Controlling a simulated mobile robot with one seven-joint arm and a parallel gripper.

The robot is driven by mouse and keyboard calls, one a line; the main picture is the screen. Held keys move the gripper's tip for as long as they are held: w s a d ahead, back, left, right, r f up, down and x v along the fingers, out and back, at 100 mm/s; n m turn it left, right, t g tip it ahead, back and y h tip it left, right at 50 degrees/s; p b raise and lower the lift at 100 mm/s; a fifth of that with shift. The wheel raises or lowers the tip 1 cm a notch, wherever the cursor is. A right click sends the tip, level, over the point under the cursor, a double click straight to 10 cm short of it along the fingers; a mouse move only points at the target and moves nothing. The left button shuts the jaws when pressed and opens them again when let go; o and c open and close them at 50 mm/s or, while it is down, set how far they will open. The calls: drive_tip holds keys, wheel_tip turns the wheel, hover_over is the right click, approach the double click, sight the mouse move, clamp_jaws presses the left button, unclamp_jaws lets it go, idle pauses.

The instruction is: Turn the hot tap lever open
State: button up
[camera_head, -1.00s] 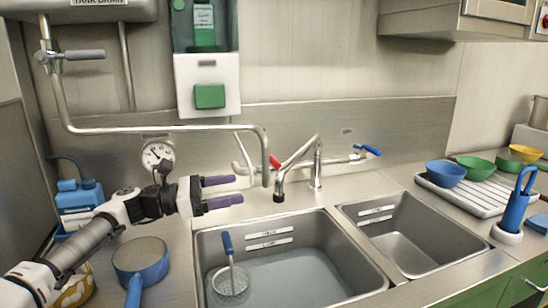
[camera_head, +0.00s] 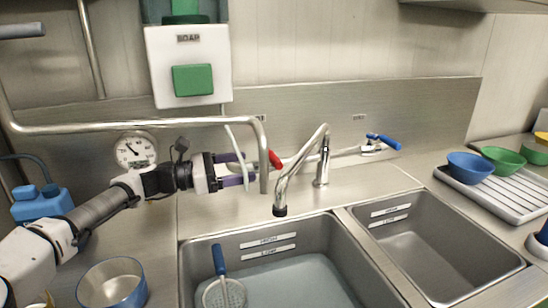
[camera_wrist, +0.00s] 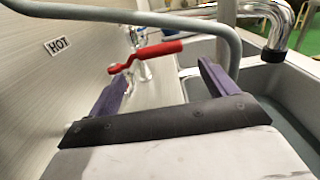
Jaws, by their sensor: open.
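The hot tap lever (camera_head: 275,159) is red and sits at the left end of the tap pipework by the back wall. In the wrist view the red lever (camera_wrist: 147,56) lies ahead, between the lines of my two fingers, under a HOT label (camera_wrist: 59,46). My gripper (camera_head: 240,171) is open, with purple fingers pointing right toward the lever. In the wrist view my gripper (camera_wrist: 165,80) has nothing between its fingers. The lever appears apart from the fingers. The chrome spout (camera_head: 300,170) stands to the right, and the blue cold lever (camera_head: 384,142) is further right.
Two sinks lie below; the left one holds water and a blue-handled strainer (camera_head: 222,285). A blue pan (camera_head: 113,285) stands near my arm.

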sight(274, 162)
drive_tip(key=p+x, duration=0.2)
drive_tip(key=x, duration=0.7)
drive_tip(key=shift+a, duration=0.1)
